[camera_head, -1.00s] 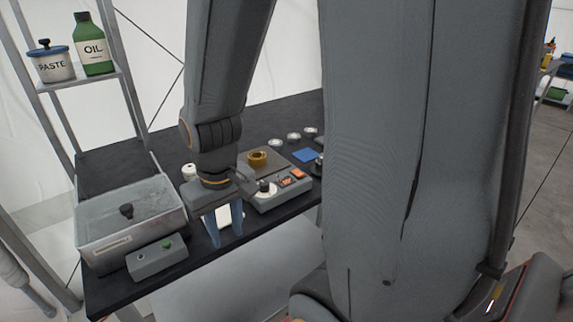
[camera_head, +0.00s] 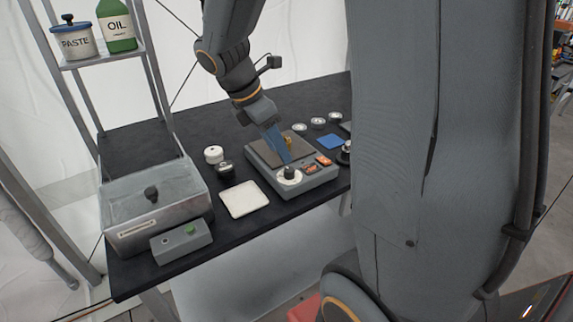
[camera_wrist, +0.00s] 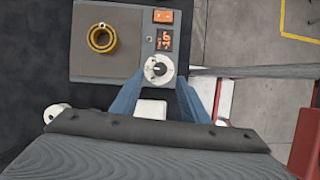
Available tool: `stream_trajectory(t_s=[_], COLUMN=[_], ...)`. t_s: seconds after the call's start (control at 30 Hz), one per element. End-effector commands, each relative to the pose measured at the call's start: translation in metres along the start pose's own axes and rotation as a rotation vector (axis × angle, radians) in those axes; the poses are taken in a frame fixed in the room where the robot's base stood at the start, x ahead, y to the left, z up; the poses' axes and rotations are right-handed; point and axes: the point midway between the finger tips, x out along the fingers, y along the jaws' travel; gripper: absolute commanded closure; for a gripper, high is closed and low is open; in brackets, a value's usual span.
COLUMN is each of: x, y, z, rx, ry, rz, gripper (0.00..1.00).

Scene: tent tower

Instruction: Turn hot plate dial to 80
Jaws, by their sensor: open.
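The hot plate (camera_head: 262,150) is a grey box on the black table, with a dark square top. Its dial (camera_head: 289,174), a black knob on a white disc, is at the front corner; it also shows in the wrist view (camera_wrist: 157,69). An orange-lit display (camera_wrist: 164,40) is beside it; I cannot read its digits surely. My gripper (camera_head: 284,158) points down at the dial with open blue fingers. In the wrist view the fingertips (camera_wrist: 157,84) lie either side of the dial's near edge; I cannot tell whether they touch the knob.
A brass ring (camera_wrist: 102,38) sits on the hot plate's top. A white pad (camera_head: 244,199), a white jar (camera_head: 213,154) and a metal bath (camera_head: 157,205) are to the left. A blue square (camera_head: 329,141) and several small round dishes are behind right.

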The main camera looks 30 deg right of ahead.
Motion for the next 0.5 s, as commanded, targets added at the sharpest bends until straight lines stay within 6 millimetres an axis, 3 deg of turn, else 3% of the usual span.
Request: stream_trajectory(t_s=[0.3,0.5], x=[0.049,0.066], y=[-0.002,-0.001], z=[-0.001,-0.002], rx=[0.001,0.002], ry=[0.003,0.003], rz=[-0.004,-0.001], gripper=[0.59,0.59])
